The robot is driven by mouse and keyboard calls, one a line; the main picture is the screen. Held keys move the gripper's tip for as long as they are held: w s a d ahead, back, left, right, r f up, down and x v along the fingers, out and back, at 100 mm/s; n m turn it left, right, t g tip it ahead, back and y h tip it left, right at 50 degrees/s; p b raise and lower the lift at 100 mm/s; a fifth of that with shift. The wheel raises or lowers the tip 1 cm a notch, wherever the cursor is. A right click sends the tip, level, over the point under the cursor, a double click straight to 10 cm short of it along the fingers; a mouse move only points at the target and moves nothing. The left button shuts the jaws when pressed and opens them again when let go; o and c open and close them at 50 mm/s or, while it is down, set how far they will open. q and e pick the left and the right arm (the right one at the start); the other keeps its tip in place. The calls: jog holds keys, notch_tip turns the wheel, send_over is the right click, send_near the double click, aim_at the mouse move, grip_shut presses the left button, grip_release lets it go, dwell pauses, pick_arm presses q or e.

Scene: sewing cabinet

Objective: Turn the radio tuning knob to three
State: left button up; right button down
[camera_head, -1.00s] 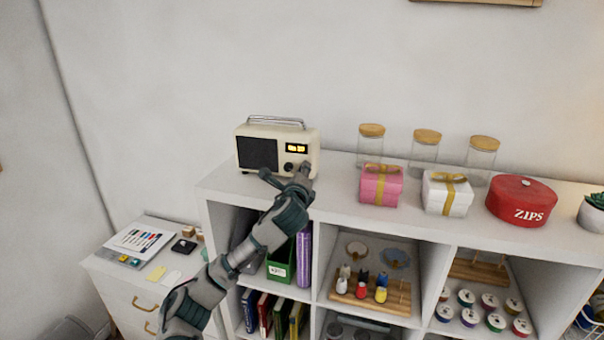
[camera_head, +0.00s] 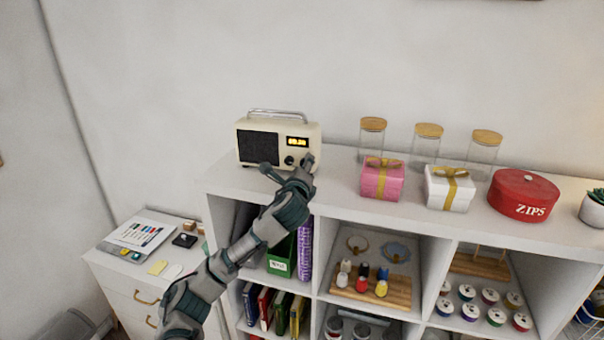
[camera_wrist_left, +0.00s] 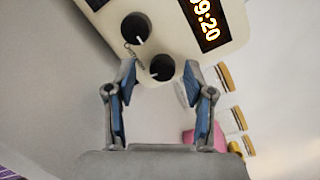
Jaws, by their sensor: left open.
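The cream radio (camera_head: 310,134) stands on the white shelf top, with a dark speaker grille and a lit display. In the left wrist view, its front (camera_wrist_left: 172,22) carries a larger black knob (camera_wrist_left: 136,27) and a smaller black knob (camera_wrist_left: 162,67), each with a white mark. I cannot tell which is the tuning knob. My left gripper (camera_head: 287,164) is at the radio's lower right front. In the left wrist view, its open fingers (camera_wrist_left: 160,72) stand either side of the smaller knob, with gaps showing. The marks' numbers are unreadable. My right gripper is out of view.
A pink gift box (camera_head: 382,182), a white gift box (camera_head: 438,190), glass jars with wooden lids (camera_head: 429,130) and a red ZIPS tin (camera_head: 523,193) stand right of the radio. Open shelf compartments lie below. A lower drawer unit (camera_head: 110,272) stands left.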

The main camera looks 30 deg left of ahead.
pick_arm(q)
jog(key=v, duration=1.1)
jog(key=shift+s+f, duration=0.2)
jog(key=shift+d, duration=0.1)
